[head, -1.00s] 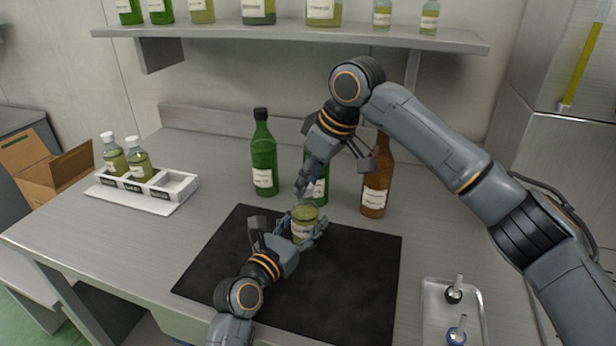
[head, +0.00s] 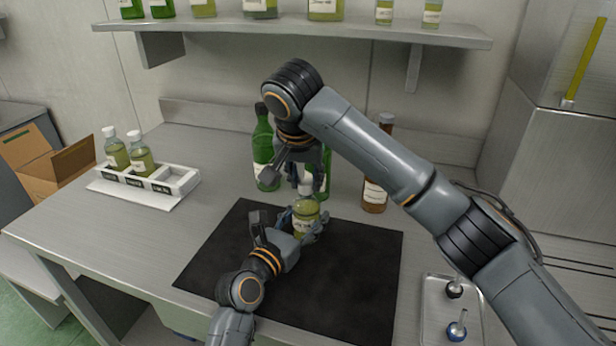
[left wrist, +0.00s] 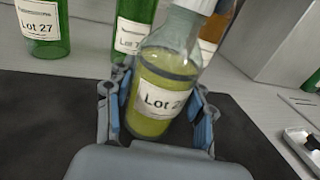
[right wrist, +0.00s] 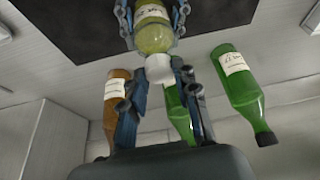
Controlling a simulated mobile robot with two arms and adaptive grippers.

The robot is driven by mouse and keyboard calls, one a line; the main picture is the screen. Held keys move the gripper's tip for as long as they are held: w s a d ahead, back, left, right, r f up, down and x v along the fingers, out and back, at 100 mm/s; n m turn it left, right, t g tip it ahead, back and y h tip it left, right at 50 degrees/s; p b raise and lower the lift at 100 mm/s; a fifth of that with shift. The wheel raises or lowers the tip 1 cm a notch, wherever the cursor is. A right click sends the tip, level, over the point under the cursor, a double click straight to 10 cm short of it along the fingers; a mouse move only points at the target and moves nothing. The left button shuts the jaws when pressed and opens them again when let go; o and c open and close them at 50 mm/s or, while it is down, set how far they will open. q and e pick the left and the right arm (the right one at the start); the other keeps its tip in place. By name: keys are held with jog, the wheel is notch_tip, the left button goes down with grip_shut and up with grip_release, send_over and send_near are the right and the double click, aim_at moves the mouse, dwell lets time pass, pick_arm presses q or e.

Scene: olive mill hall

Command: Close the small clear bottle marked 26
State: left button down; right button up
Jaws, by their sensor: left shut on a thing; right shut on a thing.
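The small clear bottle (head: 305,216) holds yellow-green liquid and stands over the black mat (head: 350,270). In the left wrist view the bottle (left wrist: 158,90) has a label reading "Lot 2" with the last digit cut off by its curve. My left gripper (head: 301,234) is shut around its body. A white cap (head: 305,189) sits at the bottle's mouth; it also shows in the right wrist view (right wrist: 160,68). My right gripper (right wrist: 163,75) is shut on this cap from above. Whether the cap's thread is engaged is not visible.
Green bottles (head: 264,150) and a brown bottle (head: 375,180) stand behind the mat. A white rack (head: 180,180) with two small capped bottles is at left. A metal tray (head: 435,310) with two droppers is at right. A shelf (head: 290,34) hangs above.

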jog(key=m, duration=0.1)
jog(key=m+h, duration=0.1)
jog(key=m, duration=0.1)
jog(key=m+h, duration=0.1)
jog(key=m, duration=0.1)
jog(key=shift+w+a+r+g, duration=0.1)
jog(key=shift+a+g, duration=0.15)
jog(key=shift+g, duration=0.15)
jog(key=m+g+h, duration=0.1)
jog(key=m, duration=0.4)
jog(key=shift+w, duration=0.1)
jog(key=m+g, duration=0.1)
jog(key=m, duration=0.2)
jog(key=shift+h, duration=0.3)
jog(key=o, duration=0.7)
jog(key=shift+o, duration=0.2)
jog(key=shift+r, duration=2.15)
